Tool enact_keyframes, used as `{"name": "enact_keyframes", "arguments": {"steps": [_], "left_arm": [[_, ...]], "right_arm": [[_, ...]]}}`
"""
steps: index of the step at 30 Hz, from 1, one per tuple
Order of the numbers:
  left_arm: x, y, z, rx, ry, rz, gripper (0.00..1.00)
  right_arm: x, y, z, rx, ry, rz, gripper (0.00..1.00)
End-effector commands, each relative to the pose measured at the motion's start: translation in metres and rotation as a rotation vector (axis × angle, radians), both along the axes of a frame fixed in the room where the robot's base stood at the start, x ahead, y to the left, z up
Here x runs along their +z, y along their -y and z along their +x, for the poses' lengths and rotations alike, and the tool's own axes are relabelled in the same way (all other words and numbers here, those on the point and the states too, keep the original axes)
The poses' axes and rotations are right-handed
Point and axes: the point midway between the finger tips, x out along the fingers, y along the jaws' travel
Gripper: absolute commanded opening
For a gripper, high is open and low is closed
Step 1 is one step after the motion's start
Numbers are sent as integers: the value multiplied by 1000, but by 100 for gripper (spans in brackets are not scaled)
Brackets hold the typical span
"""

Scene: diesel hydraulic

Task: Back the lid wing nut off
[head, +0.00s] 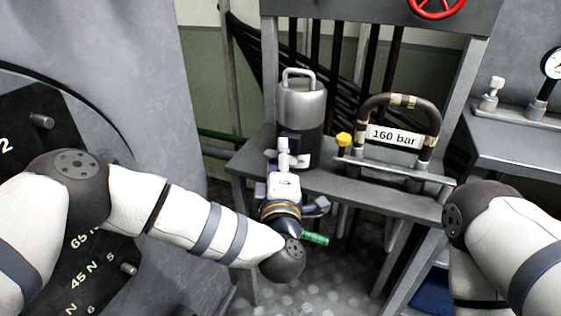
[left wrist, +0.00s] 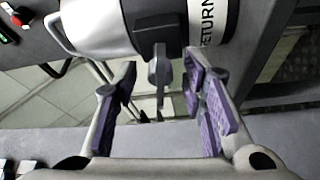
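A canister (head: 302,95) with a silver top, an arched handle and a dark lower body stands on the grey bench. In the left wrist view the canister (left wrist: 95,25) fills the top, with a "RETURN" label and a black block on its side. A small grey wing-shaped piece (left wrist: 159,70), which looks like the wing nut, projects from that block. My left gripper (left wrist: 160,78) is open, its purple fingers on either side of the piece with visible gaps. In the head view my left gripper (head: 283,168) is just in front of the canister, partly hidden by its own wrist. My right gripper is out of view.
A black hoop frame with a "160 bar" label (head: 395,136) and a yellow knob (head: 343,140) stand right of the canister on the bench (head: 365,190). A red handwheel (head: 438,8) is above. A large marked dial panel (head: 60,110) stands at the left.

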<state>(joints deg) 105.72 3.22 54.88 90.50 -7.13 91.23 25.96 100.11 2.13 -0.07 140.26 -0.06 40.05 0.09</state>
Motion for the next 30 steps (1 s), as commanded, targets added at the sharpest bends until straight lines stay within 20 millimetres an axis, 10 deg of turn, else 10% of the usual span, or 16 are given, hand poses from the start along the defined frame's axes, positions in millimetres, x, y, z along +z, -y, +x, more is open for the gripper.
{"name": "enact_keyframes", "arguments": {"steps": [15, 30], "left_arm": [[-9, 0, -111, -2, -5, 0, 38], [-8, -1, -118, -1, 0, 0, 38]], "right_arm": [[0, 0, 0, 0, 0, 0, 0], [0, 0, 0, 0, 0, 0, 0]]}}
